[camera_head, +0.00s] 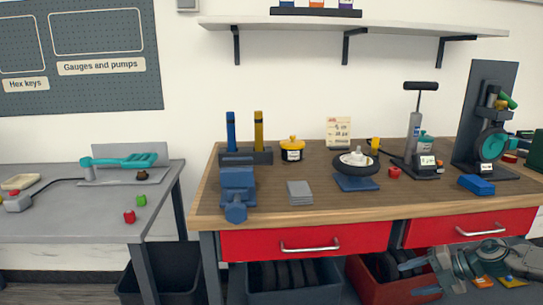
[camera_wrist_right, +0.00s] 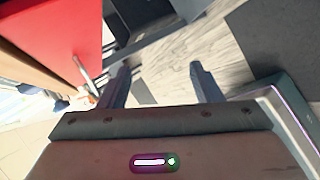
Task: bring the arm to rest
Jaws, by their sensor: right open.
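My right gripper (camera_head: 413,276) comes in from the lower right in the head view. It is in front of the workbench, below the level of its top, near the red drawers. Its two fingers are apart, with nothing between them. In the right wrist view the open fingers (camera_wrist_right: 161,85) show over the floor, with a red surface at the upper left. My left gripper is in neither view.
The wooden workbench (camera_head: 265,199) carries a blue vise (camera_head: 238,188), a wheel on a stand (camera_head: 355,166) and a pump (camera_head: 413,135). A red bin (camera_head: 365,285) is under it. A grey table (camera_head: 80,220) stands at the left, with a gap between.

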